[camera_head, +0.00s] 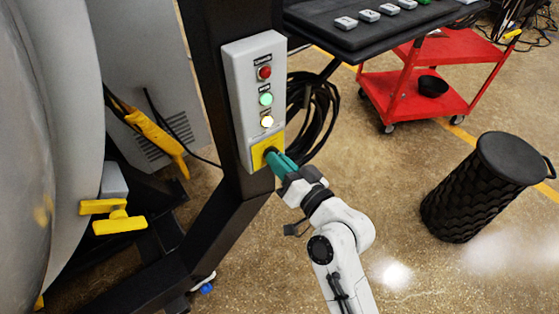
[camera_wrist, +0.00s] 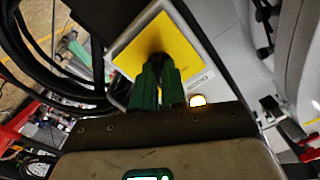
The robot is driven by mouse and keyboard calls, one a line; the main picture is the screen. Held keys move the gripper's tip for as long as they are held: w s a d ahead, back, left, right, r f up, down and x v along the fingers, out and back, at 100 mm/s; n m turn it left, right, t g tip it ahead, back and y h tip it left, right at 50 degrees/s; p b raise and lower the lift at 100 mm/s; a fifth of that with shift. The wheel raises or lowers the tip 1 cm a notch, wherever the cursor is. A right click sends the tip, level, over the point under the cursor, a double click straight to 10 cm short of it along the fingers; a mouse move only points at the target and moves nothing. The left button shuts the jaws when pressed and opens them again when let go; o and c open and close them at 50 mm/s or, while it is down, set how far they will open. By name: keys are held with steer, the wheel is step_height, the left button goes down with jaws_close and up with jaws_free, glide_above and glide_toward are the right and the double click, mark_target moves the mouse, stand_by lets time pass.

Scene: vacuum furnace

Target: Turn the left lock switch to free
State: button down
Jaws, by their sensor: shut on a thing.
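A grey control box (camera_head: 236,90) hangs on a black post. At its lower end is a yellow plate (camera_head: 258,157) with a dark lock switch (camera_head: 268,151) on it. My gripper (camera_head: 275,157), with green fingers, reaches this switch from the lower right. In the wrist view, my gripper (camera_wrist: 158,80) has its fingers close together on the dark switch (camera_wrist: 157,60), in front of the yellow plate (camera_wrist: 182,45). The fingers hide most of the switch, so its turn position cannot be told.
Above the plate are a white-lit button (camera_head: 267,121), a green button (camera_head: 266,98) and a red button (camera_head: 264,72). Black cables (camera_head: 318,115) hang behind the box. A yellow handle (camera_head: 120,224) is at left. A black bin (camera_head: 478,190) and a red cart (camera_head: 415,95) stand right.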

steer(key=c, duration=1.2)
jaws_free()
steer(key=v, duration=1)
steer(key=shift+s+d, duration=0.3)
steer(key=shift+f, duration=0.1)
steer(key=s+d+f+g+h, duration=0.8)
steer(key=s+d+f+g, duration=0.3)
steer(key=s+d+f, duration=0.45)
steer(key=s+d+f+m+g+h, duration=0.1)
steer(key=s+d+g+h, duration=0.2)
steer(key=s, duration=0.6)
steer(key=shift+y, duration=0.4)
step_height(320, 180, up, 20)
steer(key=p, duration=1.9)
steer(key=shift+w+d+f+p, duration=0.15)
steer(key=shift+f+p, duration=0.1)
steer(key=shift+p, duration=0.15)
